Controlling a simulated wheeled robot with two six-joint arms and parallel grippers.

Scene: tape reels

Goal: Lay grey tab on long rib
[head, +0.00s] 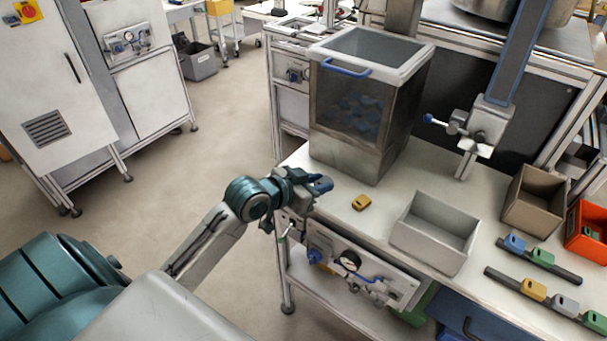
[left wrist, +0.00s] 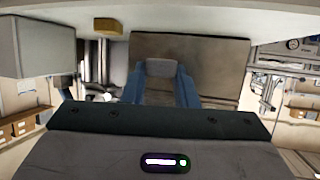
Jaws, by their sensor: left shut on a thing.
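My left gripper (head: 320,184) is at the left end of the bench, just left of a loose yellow tab. In the left wrist view its two blue fingers (left wrist: 160,84) are shut on a grey tab (left wrist: 160,67). In the head view this grey tab is too hidden by the jaws to make out. The long rib (head: 499,276) is a dark bar at the bench's front right. It carries a yellow tab (head: 533,289), a grey tab (head: 564,304) and a green tab (head: 595,321). My right gripper is out of view.
A short rib (head: 569,274) with blue and green tabs lies behind the long one. The loose yellow tab (head: 361,203) lies on the bench (head: 385,190). A grey tray (head: 430,251) stands between gripper and ribs. A hopper (head: 350,150), a brown box (head: 531,216) and an orange bin (head: 578,245) stand further back.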

